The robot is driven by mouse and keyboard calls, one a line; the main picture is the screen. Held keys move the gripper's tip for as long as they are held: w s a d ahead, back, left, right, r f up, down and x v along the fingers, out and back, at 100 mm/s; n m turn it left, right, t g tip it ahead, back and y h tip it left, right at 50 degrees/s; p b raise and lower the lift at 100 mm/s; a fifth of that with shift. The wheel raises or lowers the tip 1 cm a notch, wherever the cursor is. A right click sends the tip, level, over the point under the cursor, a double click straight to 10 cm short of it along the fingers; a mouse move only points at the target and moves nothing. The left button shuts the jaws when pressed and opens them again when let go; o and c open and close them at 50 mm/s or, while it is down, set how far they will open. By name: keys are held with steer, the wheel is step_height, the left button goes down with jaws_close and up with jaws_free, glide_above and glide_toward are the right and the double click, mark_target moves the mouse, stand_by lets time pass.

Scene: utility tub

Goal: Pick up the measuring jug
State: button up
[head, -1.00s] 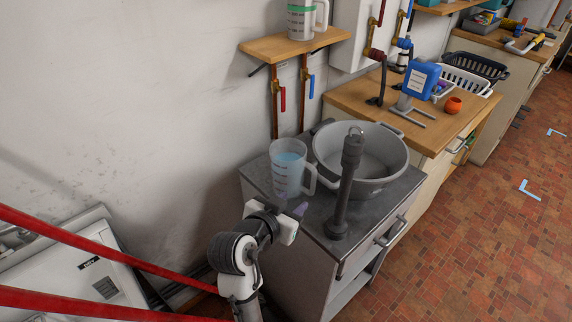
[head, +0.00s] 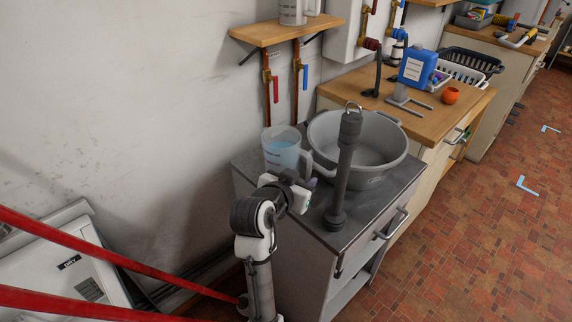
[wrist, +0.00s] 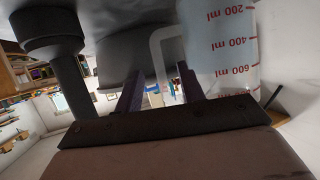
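The measuring jug (head: 281,154), translucent with pale blue liquid, stands upright on the grey cabinet top beside the wall. In the wrist view the jug (wrist: 222,50) fills the upper right, with red millilitre marks, turned upside down. Its handle (wrist: 158,42) shows as a pale loop ahead of the fingers. My gripper (head: 308,183) is close in front of the jug on the handle side. In the wrist view my gripper (wrist: 160,88) has its two dark fingers apart, with the handle seen between and beyond them. I cannot tell whether they touch it.
A grey basin (head: 368,168) stands right of the jug, close to its handle. A dark grey upright pipe (head: 344,170) stands on the cabinet top (head: 385,207) just right of my gripper. A wooden shelf (head: 285,32) with another jug is above. Red bars (head: 100,255) cross the lower left.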

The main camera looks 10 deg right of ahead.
mark_target(307, 175)
steer(key=p+x, duration=0.1)
steer(key=x, duration=0.4)
steer(key=shift+d+f, duration=0.1)
steer(key=shift+c, duration=0.3)
jaws_close()
stand_by(0.9)
